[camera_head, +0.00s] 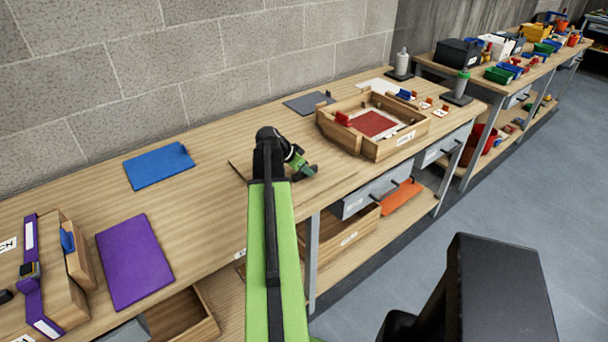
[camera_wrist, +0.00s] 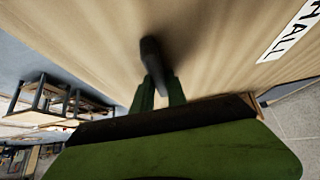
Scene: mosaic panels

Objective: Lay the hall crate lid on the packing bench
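The hall crate lid is a flat pale wooden board (camera_head: 325,180) near the front edge of the packing bench (camera_head: 205,215). In the wrist view the lid (camera_wrist: 225,45) fills much of the picture and carries a white "HALL" label. A dark knob (camera_wrist: 150,52) stands on it. My gripper (camera_head: 300,165) is over the lid, and its green fingers (camera_wrist: 156,88) look closed on the knob. I cannot tell whether the lid touches the bench top or hangs just above it. My arm hides part of the lid's left side.
An open wooden crate (camera_head: 352,142) with a red panel inside stands right of the lid. A blue mat (camera_head: 158,166), a purple mat (camera_head: 134,260) and a strapped wooden crate (camera_head: 65,285) lie to the left. Bare bench top shows between the mats and my arm.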

